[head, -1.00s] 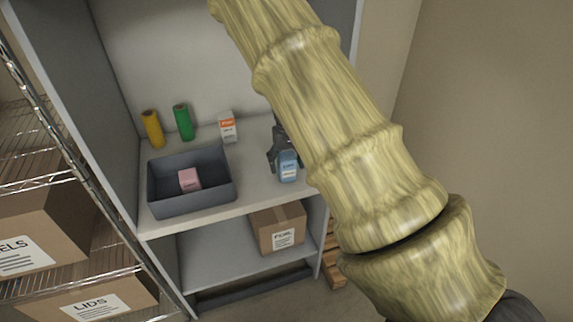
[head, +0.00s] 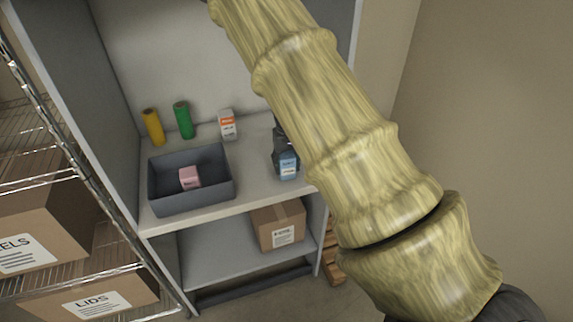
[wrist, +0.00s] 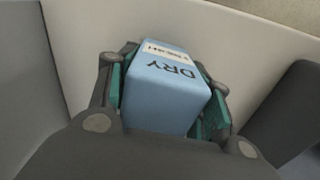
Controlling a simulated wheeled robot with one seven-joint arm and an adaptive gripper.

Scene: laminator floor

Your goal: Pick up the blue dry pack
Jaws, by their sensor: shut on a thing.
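The blue dry pack (head: 288,168) is at the right of the shelf, near its front edge. In the wrist view the pack (wrist: 165,95) sits between the green pads of my gripper (wrist: 168,108), with the word DRY readable on it. My gripper (head: 280,145) is shut on the pack, with a pad on each side. In the head view my arm covers most of what lies to the right of the pack. I cannot tell whether the pack's base touches the shelf.
A dark grey bin (head: 190,200) holding a pink pack (head: 190,177) stands left on the shelf (head: 250,190). Behind it are a yellow roll (head: 153,127), a green roll (head: 184,120) and a white-orange box (head: 227,124). The cabinet's side wall (head: 105,110) bounds the left.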

